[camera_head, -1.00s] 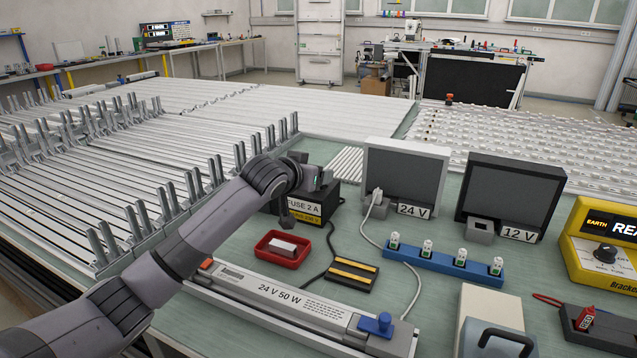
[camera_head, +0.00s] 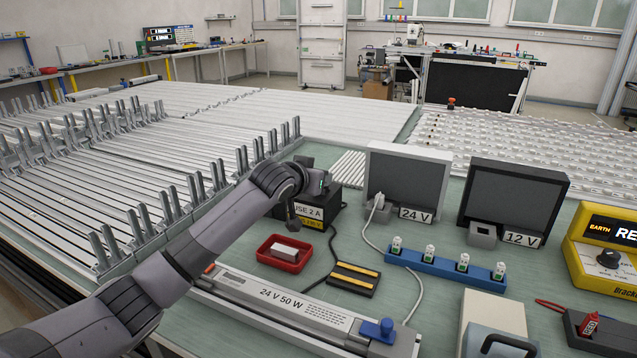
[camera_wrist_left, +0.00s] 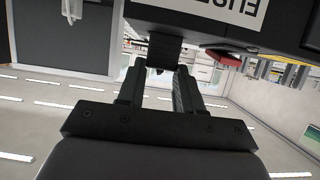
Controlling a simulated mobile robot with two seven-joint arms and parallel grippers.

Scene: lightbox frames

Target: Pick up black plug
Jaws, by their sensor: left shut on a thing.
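The black plug (camera_wrist_left: 165,48) shows in the left wrist view as a dark block at the fuse box. My left gripper (camera_wrist_left: 160,70) has its two fingers shut on it. The fuse box (camera_head: 322,212), labelled FUSE 2 A, stands behind my left wrist in the head view. It also fills the top of the left wrist view, where its label (camera_wrist_left: 235,10) appears upside down. In the head view my wrist hides the plug and fingertips. I cannot tell whether the plug is seated in the box or clear of it. My right gripper is not in view.
A red tray (camera_head: 285,263) with a white block lies in front of the fuse box. A black block with yellow stripes (camera_head: 354,278) and cables lie to the right. The 24 V unit (camera_head: 408,180) stands behind. A 24 V 50 W fixture (camera_head: 275,303) lies along the front.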

